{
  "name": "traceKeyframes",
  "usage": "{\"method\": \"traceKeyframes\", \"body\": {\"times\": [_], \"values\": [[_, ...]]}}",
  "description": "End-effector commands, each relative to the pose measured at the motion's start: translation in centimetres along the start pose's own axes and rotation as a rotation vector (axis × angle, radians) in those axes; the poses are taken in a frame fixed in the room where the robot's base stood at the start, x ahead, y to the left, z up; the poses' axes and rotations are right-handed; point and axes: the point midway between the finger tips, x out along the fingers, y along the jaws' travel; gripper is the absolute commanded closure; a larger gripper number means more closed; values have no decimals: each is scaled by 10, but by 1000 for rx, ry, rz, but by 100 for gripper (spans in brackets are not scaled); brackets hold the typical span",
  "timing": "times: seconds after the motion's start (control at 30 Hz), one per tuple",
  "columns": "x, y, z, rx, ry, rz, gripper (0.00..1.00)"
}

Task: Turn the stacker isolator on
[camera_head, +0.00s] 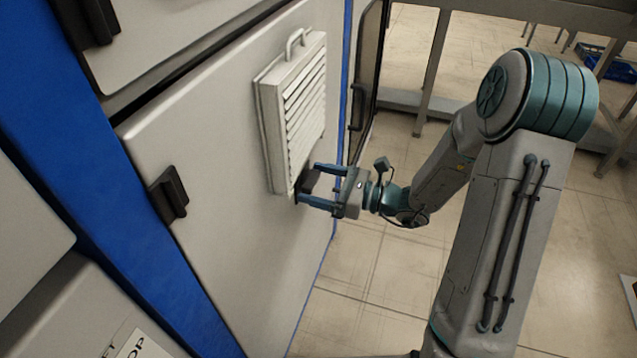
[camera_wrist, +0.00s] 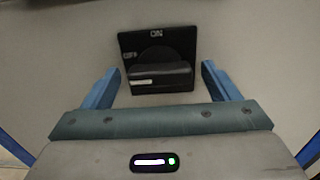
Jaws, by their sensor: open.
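The isolator (camera_wrist: 157,52) shows in the wrist view as a black square plate on a pale panel, with "ON" marked at its top and a second, blurred label at its left. In the head view my gripper (camera_head: 302,182) is at the cabinet door just below the louvred vent; the isolator is mostly hidden behind the fingers there.
The grey cabinet door (camera_head: 215,150) carries a louvred vent (camera_head: 292,110) with a handle above it, close over my gripper. A black latch (camera_head: 168,194) is on the door's left. A dark-framed door (camera_head: 366,80) stands behind. Tiled floor (camera_head: 385,270) is clear below my arm.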

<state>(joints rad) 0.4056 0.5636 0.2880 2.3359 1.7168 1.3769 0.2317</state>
Motion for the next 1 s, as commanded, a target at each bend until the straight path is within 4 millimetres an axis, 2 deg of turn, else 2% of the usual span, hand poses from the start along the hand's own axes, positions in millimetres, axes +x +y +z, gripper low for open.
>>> {"method": "traceKeyframes", "body": {"times": [0.03, 0.17, 0.57, 0.77, 1.0], "values": [[0, 0, 0, 0, 0, 0, 27], [0, 0, 0, 0, 0, 0, 63], [0, 0, 3, 53, 0, 1, 63], [0, 0, 6, 173, 0, 0, 63], [0, 0, 8, 389, -1, 1, 63]]}}
